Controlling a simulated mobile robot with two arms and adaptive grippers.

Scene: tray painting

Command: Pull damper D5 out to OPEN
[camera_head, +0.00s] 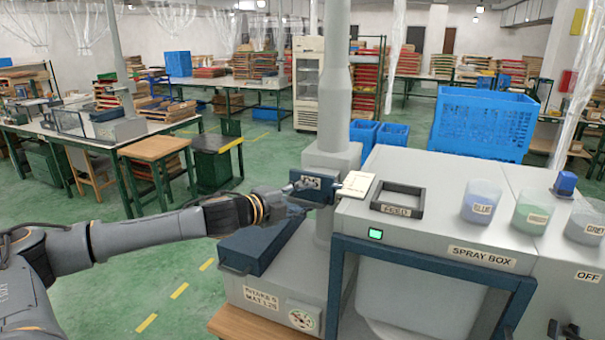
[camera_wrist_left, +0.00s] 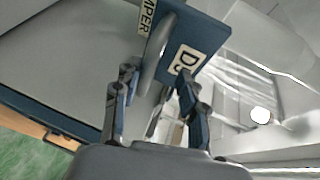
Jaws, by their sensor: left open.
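Damper D5 is a dark blue plate (camera_head: 320,192) on the grey duct left of the spray box in the head view; its small label is hard to read there. In the left wrist view the blue plate (camera_wrist_left: 207,42) bears a "D5" label and part of a label ending "MPER". A grey, rounded, thin part (camera_wrist_left: 154,55), seemingly its handle, lies between the fingers' lines. My left gripper (camera_head: 291,188) is at the left side of the plate, and in the wrist view (camera_wrist_left: 156,78) its fingers are apart, one on each side of that part. Contact cannot be told. My right gripper is out of view.
The spray box (camera_head: 420,228) stands right of the duct (camera_head: 336,110), with a dark tray (camera_head: 398,199), a pale card (camera_head: 356,185) and labelled cups on top. A grey unit with a blue drawer-like block (camera_head: 262,243) lies below my gripper. Free green floor lies left.

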